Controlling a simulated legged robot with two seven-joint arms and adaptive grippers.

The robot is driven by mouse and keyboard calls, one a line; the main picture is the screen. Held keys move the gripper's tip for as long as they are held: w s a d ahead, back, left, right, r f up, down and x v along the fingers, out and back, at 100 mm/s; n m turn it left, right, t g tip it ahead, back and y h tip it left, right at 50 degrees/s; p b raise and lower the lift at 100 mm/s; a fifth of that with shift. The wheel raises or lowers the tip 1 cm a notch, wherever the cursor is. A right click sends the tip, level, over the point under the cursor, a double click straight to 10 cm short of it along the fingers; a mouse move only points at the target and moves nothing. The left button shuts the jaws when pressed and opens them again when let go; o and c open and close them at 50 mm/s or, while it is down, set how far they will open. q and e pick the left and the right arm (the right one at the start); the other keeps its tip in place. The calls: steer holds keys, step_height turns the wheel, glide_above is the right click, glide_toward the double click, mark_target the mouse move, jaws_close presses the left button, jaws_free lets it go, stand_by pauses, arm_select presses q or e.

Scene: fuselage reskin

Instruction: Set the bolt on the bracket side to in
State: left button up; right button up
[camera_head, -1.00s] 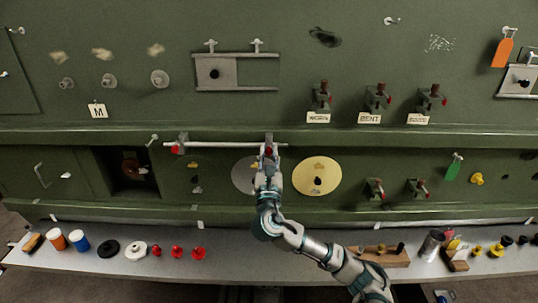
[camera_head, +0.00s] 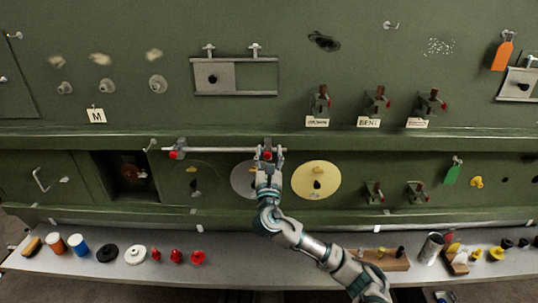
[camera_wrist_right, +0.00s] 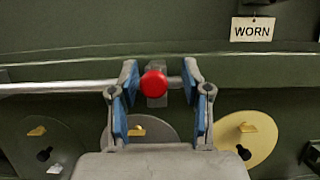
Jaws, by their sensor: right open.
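My right gripper (camera_head: 268,154) is open at the right end of a thin horizontal rod on the green wall. In the right wrist view its blue-padded fingers (camera_wrist_right: 158,98) stand on either side of a red round knob (camera_wrist_right: 153,82). The knob sits in front of a small grey block on the rod (camera_wrist_right: 60,87). There is a gap between each finger and the knob. A second red knob (camera_head: 176,153) is at the rod's left end in the head view. I cannot tell which part is the task's bolt. My left gripper is not in view.
Behind and below the gripper are a grey disc (camera_head: 240,177) and a yellow disc (camera_head: 316,193). A grey slide plate (camera_head: 212,84) is above. A bench (camera_head: 225,265) with small parts runs along the bottom. A "WORN" tag (camera_wrist_right: 252,29) hangs upper right.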

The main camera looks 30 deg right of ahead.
steer(key=v, duration=1.1)
steer(key=shift+s+f, duration=0.15)
steer(key=shift+f, duration=0.25)
steer(key=shift+a, duration=0.25)
